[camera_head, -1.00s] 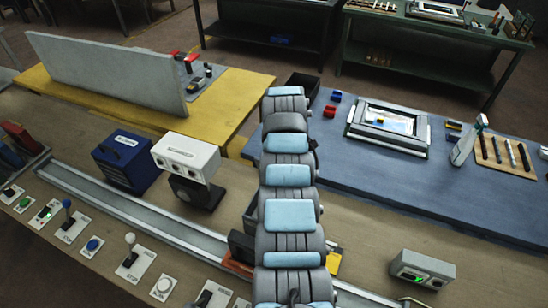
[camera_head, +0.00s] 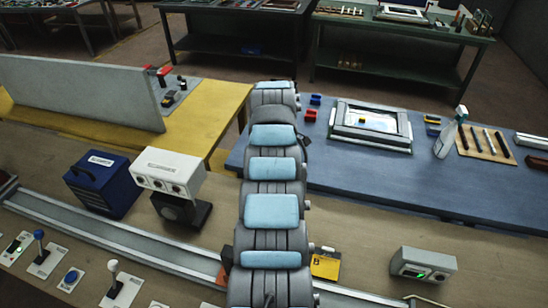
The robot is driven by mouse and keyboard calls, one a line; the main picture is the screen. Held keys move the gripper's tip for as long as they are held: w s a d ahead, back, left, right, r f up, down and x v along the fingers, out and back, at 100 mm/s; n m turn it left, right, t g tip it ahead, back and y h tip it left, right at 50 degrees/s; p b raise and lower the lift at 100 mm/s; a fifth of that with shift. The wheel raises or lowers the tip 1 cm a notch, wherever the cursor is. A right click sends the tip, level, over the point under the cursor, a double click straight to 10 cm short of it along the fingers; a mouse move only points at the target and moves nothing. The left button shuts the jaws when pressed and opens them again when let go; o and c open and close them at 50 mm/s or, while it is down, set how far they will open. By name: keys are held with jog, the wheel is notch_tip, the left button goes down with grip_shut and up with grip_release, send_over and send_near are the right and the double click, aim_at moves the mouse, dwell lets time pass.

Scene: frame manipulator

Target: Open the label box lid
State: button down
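I cannot tell for certain which thing is the label box. A dark blue box (camera_head: 103,184) with a handle and a white label on its sloped top stands at the left on the brown surface, and its top looks shut. A white box (camera_head: 168,171) with a label strip and round openings in its front sits on a dark stand right beside it. My arm rises through the middle of the view, apart from both boxes. My gripper is hidden beyond the far end of the arm.
A blue table (camera_head: 420,190) at the right holds a framed panel (camera_head: 372,127), a spray bottle (camera_head: 450,133) and a tool board (camera_head: 485,144). A grey panel (camera_head: 80,92) stands on the yellow table (camera_head: 215,118). Switches and a metal rail (camera_head: 110,235) line the front left.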

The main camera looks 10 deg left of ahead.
jog(key=shift+w+f+b, duration=0.15)
jog(key=shift+f+b, duration=0.1)
jog(key=shift+b, duration=0.05)
dwell(0.4)
jog(key=c, duration=1.2)
grip_release()
jog(key=shift+o, duration=0.8)
jog(key=shift+r, duration=0.8)
notch_tip(320, 180, up, 10)
jog(key=s, duration=0.2)
jog(key=shift+s+a+r, duration=0.15)
jog(key=shift+s, duration=0.05)
